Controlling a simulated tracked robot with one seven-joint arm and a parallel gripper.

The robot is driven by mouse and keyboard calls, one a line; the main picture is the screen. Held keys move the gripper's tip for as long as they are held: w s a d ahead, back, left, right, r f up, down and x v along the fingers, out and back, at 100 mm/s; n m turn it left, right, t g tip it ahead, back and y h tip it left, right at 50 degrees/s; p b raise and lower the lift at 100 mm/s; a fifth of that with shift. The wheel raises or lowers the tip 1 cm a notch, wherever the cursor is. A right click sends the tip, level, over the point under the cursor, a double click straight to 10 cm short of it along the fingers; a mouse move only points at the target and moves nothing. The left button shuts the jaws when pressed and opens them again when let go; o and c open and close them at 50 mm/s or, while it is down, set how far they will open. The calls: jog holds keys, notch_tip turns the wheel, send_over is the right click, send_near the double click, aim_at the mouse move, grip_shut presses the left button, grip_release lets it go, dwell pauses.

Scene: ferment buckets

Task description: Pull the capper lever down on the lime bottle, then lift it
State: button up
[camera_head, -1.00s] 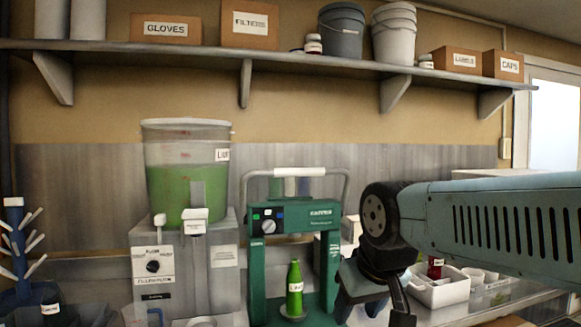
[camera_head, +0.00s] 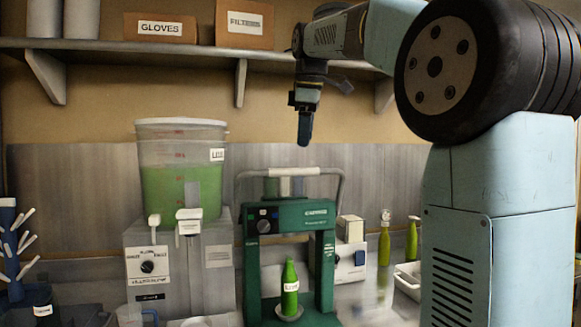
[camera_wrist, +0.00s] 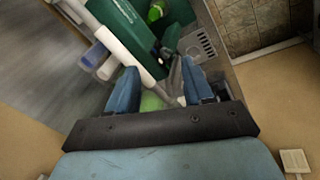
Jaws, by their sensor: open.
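The green capper (camera_head: 318,238) stands on the counter in the head view. Its lever, a grey frame with a pale grip bar (camera_head: 292,171), is up across the top. The green lime bottle (camera_head: 289,288) stands upright on the capper's base between the posts. My gripper (camera_head: 304,142) is above the lever in the head view, pointing down, with no contact visible. In the wrist view the gripper (camera_wrist: 160,84) is open, with its blue fingers apart and the lever's white bar (camera_wrist: 128,48) just beyond them. Part of the bottle (camera_wrist: 156,11) shows at the top.
A dispenser with a green-filled tank (camera_head: 182,185) stands left of the capper. A small white machine (camera_head: 351,250) and green bottles (camera_head: 384,246) stand to the right. A shelf (camera_head: 150,46) with boxes runs above. A blue rack (camera_head: 14,250) is at far left.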

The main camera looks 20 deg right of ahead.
jog(key=w+r+n+g, duration=0.1)
jog(key=w+r+n, duration=0.4)
jog(key=w, duration=0.3)
jog(key=w+f, duration=0.1)
jog(key=f, duration=0.8)
jog(key=w+f, duration=0.1)
jog(key=f, duration=0.3)
jog(key=shift+w+d+f, duration=0.25)
jog(key=shift+w+f, duration=0.1)
jog(key=shift+f, duration=0.05)
grip_shut()
jog(key=shift+a, duration=0.1)
jog(key=shift+s, duration=0.15)
